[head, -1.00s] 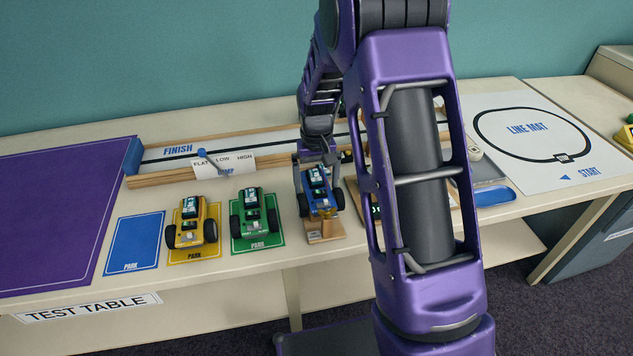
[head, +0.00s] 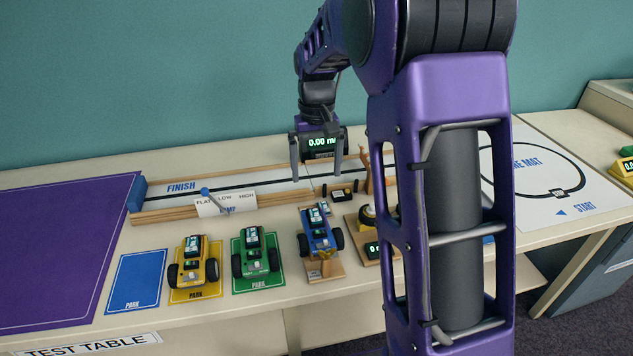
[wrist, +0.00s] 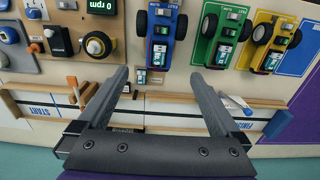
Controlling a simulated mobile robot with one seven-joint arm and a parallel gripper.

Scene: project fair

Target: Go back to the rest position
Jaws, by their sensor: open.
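My gripper (head: 318,165) is open and empty, raised above the track behind the blue car. In the wrist view its two fingers (wrist: 163,92) are spread wide with nothing between them. The blue car (head: 319,228) stands on a small wooden stand (head: 326,270); it also shows in the wrist view (wrist: 161,27), apart from the fingers. The green car (head: 255,252) and the yellow car (head: 194,262) stand on their park mats. My arm rises at the right of the head view and hides part of the table.
An empty blue park mat (head: 137,281) and a purple mat (head: 60,250) lie at the left. A wooden-sided track (head: 265,184) with a FINISH end runs along the back. The line mat (head: 535,165) lies at the right. A wooden board with a wheel (head: 358,224) sits beside the blue car.

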